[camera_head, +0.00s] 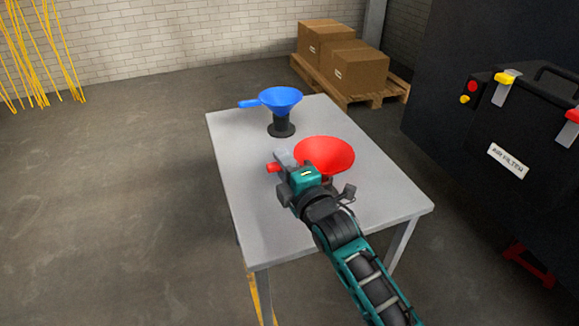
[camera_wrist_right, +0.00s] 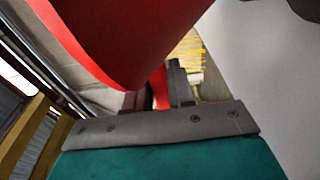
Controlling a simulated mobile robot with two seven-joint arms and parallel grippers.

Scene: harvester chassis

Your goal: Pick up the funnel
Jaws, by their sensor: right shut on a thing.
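A red funnel (camera_head: 326,154) is over the right part of the grey table, its wide mouth facing up. My right gripper (camera_head: 283,163) is at the funnel's near left side, shut on it; its red handle end shows just left of the fingers. In the right wrist view the red funnel (camera_wrist_right: 130,40) fills the upper middle, with red between the dark fingers (camera_wrist_right: 164,92). A blue funnel (camera_head: 281,99) sits upright in a black stand (camera_head: 281,126) farther back on the table, apart from the gripper. The red funnel's lower part is mostly hidden by my arm. My left gripper is not in view.
The grey table (camera_head: 240,190) is clear at its front left. A black machine (camera_head: 480,110) with an air filter label stands to the right. Cardboard boxes (camera_head: 360,72) sit on a pallet behind the table. Yellow strands hang at the far left.

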